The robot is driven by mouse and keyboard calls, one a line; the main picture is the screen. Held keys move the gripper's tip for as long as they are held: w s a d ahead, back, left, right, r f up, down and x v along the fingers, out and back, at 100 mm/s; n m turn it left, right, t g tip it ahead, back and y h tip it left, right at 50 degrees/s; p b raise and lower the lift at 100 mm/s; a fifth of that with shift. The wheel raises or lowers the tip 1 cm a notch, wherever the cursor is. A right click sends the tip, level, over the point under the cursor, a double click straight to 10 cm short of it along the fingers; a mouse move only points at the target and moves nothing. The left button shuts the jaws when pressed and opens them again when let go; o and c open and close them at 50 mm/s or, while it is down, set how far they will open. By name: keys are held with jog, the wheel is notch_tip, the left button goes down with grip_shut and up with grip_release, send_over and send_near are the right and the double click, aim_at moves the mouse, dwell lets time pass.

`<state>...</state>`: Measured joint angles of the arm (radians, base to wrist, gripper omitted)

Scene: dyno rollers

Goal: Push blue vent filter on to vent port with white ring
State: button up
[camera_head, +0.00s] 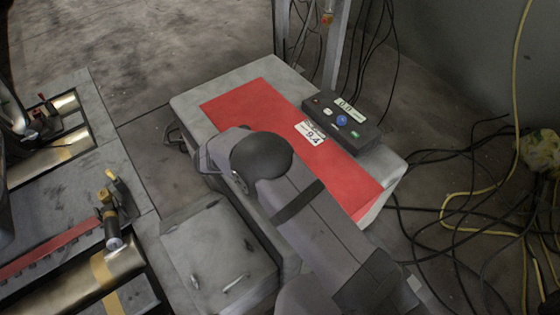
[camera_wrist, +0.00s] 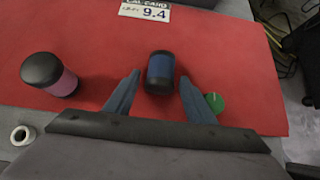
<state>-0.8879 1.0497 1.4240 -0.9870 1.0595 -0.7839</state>
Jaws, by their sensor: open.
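In the wrist view, a blue cylinder with black ends, the blue vent filter (camera_wrist: 160,72), is on the red mat (camera_wrist: 235,45). My gripper (camera_wrist: 159,77) is open, with one blue-grey finger on each side of the filter's lower part. Gaps show between the filter and both fingers, so it is not gripped. A white ring with a dark centre (camera_wrist: 22,135) shows on a grey surface at the lower left; I cannot tell if it is the vent port. In the head view, my arm hides the filter and the fingers.
A pink cylinder with a black top (camera_wrist: 50,75) is left of my gripper. A green disc (camera_wrist: 214,103) lies close to the right finger. A label reading 9.4 (camera_wrist: 147,11) is beyond the filter. A black control box (camera_head: 345,120) sits at the table's right edge; cables cover the floor beyond.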

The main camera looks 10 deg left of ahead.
jog(key=c, duration=1)
jog(key=shift+r, duration=0.15)
jog(key=shift+r+p, duration=2.7)
jog(key=shift+r, duration=0.2)
